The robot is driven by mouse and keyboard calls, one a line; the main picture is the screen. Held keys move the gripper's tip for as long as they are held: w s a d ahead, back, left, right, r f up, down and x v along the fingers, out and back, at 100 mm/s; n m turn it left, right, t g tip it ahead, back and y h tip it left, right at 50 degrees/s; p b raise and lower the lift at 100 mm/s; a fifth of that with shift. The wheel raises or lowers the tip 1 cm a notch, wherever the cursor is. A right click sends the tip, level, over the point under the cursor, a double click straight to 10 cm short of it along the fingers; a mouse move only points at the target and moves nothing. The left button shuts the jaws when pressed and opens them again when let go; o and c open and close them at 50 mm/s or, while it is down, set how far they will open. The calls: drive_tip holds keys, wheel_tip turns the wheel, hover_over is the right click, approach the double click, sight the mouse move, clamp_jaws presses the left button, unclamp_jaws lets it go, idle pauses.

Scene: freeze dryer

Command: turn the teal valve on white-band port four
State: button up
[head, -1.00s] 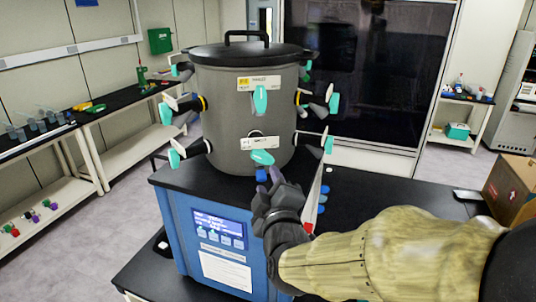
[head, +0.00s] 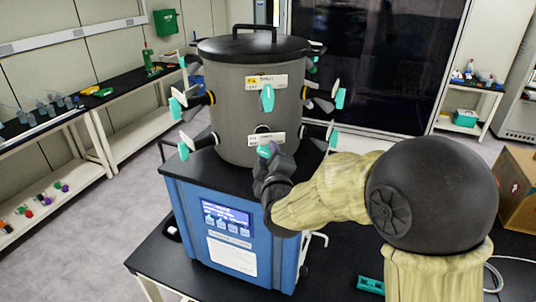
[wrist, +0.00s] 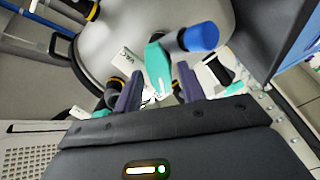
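The grey drum of the freeze dryer (head: 232,115) carries several side ports with teal valve handles. One teal handle (head: 267,150) is low on the drum's front, below a white label (head: 266,138); no port number is readable. My gripper (head: 268,160) is right at this handle and hides part of it. In the wrist view my gripper (wrist: 157,88) has its two dark fingers apart, with a teal handle (wrist: 158,68) between and just beyond the tips. I see gaps beside the handle; contact cannot be made out.
Another teal handle (head: 267,97) is above on the drum's front. More handles (head: 340,98) stick out at the sides. The blue base (head: 250,240) stands below the drum on a black bench. A cardboard box (head: 518,190) is at the right.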

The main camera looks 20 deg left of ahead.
clamp_jaws()
